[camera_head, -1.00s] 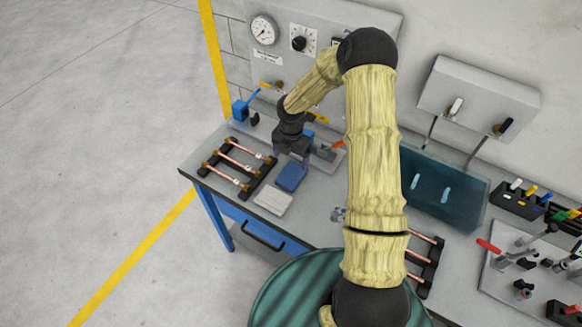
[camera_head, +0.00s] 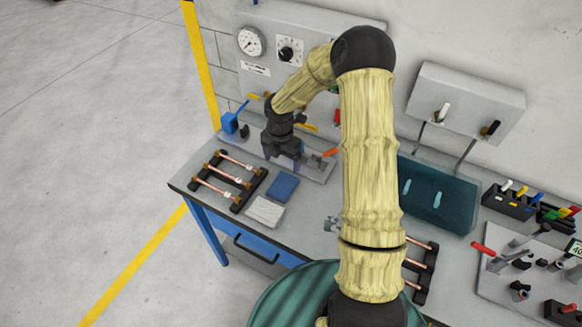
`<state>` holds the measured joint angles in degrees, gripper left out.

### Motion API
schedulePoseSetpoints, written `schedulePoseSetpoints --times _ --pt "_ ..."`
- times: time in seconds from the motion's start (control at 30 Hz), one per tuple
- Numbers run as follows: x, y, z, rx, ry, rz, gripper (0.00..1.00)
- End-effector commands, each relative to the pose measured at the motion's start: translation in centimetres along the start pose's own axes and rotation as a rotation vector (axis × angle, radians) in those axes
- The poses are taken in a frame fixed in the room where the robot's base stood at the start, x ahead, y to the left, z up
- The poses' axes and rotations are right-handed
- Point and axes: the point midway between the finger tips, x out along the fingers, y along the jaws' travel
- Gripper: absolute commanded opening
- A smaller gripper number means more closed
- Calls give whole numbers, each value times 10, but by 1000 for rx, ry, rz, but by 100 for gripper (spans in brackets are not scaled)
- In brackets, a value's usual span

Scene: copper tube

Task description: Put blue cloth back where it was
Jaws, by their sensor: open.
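The blue cloth (camera_head: 282,187) lies flat on the grey workbench (camera_head: 305,215), just behind a folded white cloth (camera_head: 265,211). To its left is a black rack with copper tubes (camera_head: 228,176). My gripper (camera_head: 284,163) is open and raised above the bench, just behind the blue cloth and apart from it. Its fingers point down and nothing shows between them. My arm hides part of the bench to the right.
A gauge panel (camera_head: 262,66) stands along the back wall, with a blue vise-like tool (camera_head: 230,123) at the back left.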

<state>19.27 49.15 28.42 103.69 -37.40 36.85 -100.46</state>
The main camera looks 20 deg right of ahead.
Motion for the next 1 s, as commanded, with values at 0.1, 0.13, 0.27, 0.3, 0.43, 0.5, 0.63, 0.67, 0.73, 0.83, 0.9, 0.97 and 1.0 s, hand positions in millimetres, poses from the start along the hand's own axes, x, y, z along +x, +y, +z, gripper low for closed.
schedulePoseSetpoints --times 0.1,0.13,0.27,0.3,0.43,0.5,0.63,0.67,0.73,0.83,0.9,0.97,1.0 --pt "-17 -9 -10 137 -14 -3 84" --pt "-22 -12 -13 187 -19 -4 84" --pt "-48 -30 -30 456 -39 2 84" --pt "-56 -36 -35 544 -45 7 84" --pt "-79 -56 -53 838 -58 33 84" --pt "-92 -68 -62 1001 -61 52 84" --pt "-113 -89 -80 1307 -55 99 84" --pt "-117 -94 -84 1379 -51 112 84" --pt "-127 -106 -94 1547 -36 140 84" --pt "-140 -123 -109 1791 -1 185 84" --pt "-147 -135 -119 1956 32 214 84" --pt "-151 -143 -126 2080 62 236 84" --pt "-154 -147 -130 2149 81 246 84"
